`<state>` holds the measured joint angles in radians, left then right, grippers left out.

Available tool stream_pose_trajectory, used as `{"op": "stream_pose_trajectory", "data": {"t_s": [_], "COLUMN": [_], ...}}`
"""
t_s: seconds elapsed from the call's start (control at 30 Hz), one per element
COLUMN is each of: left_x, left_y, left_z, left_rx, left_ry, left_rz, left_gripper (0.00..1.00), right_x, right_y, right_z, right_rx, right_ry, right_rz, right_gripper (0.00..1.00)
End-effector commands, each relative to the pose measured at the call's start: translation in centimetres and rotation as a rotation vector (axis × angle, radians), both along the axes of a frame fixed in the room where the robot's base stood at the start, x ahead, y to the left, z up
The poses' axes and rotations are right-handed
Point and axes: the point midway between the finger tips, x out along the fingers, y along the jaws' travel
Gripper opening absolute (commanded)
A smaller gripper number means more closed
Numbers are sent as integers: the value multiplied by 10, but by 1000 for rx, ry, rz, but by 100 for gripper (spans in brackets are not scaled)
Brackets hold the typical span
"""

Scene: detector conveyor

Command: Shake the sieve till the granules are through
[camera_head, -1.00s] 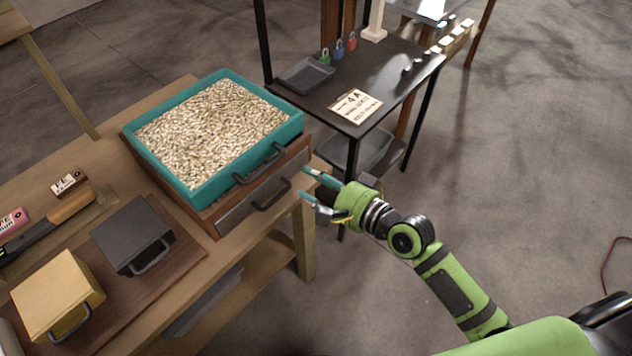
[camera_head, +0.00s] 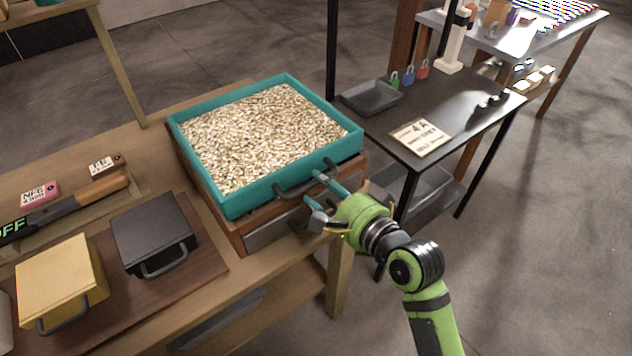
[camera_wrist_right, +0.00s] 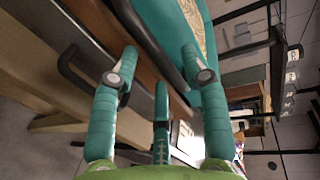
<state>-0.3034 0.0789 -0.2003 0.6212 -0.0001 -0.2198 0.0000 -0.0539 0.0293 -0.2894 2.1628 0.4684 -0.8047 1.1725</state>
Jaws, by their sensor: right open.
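The sieve (camera_head: 345,148) is a teal square frame full of pale granules (camera_head: 262,135). It sits on a wooden box with a grey drawer front (camera_head: 268,232) on the workbench. A dark handle (camera_head: 305,180) is on the sieve's near right side. My right gripper (camera_head: 318,198) is open and empty, its fingers at the handle and over the drawer front; I cannot tell whether they touch. In the right wrist view the open fingers (camera_wrist_right: 160,62) point at the sieve's teal side (camera_wrist_right: 150,38) and the drawer front. My left gripper is not in view.
On the bench, left of the sieve, are a black box (camera_head: 150,235), a yellow box (camera_head: 60,285) and a long-handled tool (camera_head: 75,205). A dark table (camera_head: 460,115) with a tray (camera_head: 371,96), padlocks and a sign (camera_head: 421,138) stands behind right. The floor at right is clear.

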Motion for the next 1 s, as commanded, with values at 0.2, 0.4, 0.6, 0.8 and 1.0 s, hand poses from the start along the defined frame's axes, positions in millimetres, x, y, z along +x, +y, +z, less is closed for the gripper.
{"op": "stream_pose_trajectory", "data": {"t_s": [0.2, 0.4, 0.6, 0.8, 1.0], "left_x": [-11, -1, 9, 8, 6], "left_y": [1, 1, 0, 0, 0], "left_z": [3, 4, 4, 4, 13], "left_rx": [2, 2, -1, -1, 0], "left_ry": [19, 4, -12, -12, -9], "left_rz": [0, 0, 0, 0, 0], "left_gripper": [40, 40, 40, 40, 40], "right_x": [20, 23, 23, 23, 37], "right_y": [15, 17, 17, 17, 26], "right_z": [-4, -6, -6, -6, -2], "right_rx": [1, -1, -1, 0, 2], "right_ry": [-1, 0, 0, -1, -1], "right_rz": [1, 1, 1, 1, 1], "right_gripper": [45, 45, 17, 0, 0]}}
